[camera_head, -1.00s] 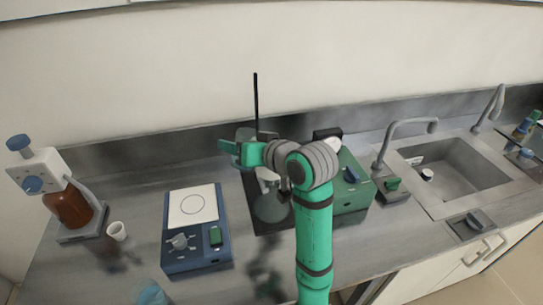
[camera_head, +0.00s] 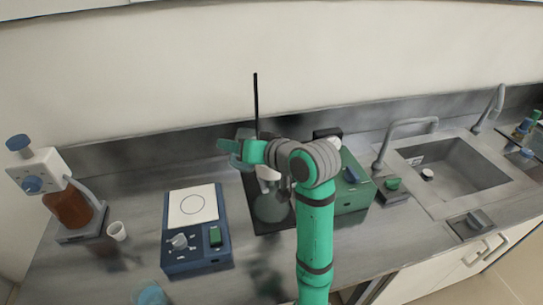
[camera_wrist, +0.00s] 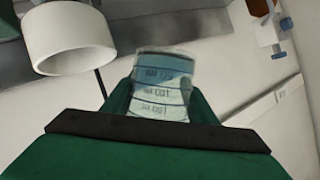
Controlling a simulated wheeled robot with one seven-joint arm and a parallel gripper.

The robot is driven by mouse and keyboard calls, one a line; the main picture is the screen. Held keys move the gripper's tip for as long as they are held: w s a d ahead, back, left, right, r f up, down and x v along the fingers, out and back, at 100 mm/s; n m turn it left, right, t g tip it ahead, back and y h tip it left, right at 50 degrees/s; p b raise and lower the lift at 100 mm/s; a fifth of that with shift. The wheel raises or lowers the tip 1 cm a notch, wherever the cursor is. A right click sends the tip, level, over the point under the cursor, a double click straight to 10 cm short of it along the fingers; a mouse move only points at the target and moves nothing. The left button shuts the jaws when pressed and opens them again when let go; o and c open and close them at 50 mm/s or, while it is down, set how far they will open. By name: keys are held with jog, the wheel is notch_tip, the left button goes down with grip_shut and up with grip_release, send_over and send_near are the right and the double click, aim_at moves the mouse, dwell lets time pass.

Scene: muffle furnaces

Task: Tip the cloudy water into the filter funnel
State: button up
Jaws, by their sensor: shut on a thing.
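My gripper (camera_wrist: 160,105) is shut on a clear graduated beaker (camera_wrist: 162,88), whose far end looks blue-grey in the wrist view. How clear its contents are and how far it is tilted I cannot tell. The white filter funnel (camera_wrist: 70,38) is close by, up and to the left of the beaker in that view and apart from it in the picture. In the head view my gripper (camera_head: 242,150) is by the black stand rod (camera_head: 256,105), above a glass flask (camera_head: 271,209).
A blue hotplate (camera_head: 196,254) and a white cup (camera_head: 117,231) stand to the left, with a brown dispenser bottle (camera_head: 68,208). A green box (camera_head: 352,195) stands right of the flask. The sink (camera_head: 455,170) is farther right. A blue-topped vessel (camera_head: 150,293) is at the front edge.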

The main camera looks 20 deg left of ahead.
jog(key=shift+s, duration=0.1)
dwell(0.3)
jog(key=shift+a+m+g, duration=0.15)
jog(key=shift+m+g, duration=0.25)
jog(key=shift+m, duration=0.1)
jog(key=shift+m+y, duration=0.3)
dwell(0.4)
jog(key=shift+g, duration=0.3)
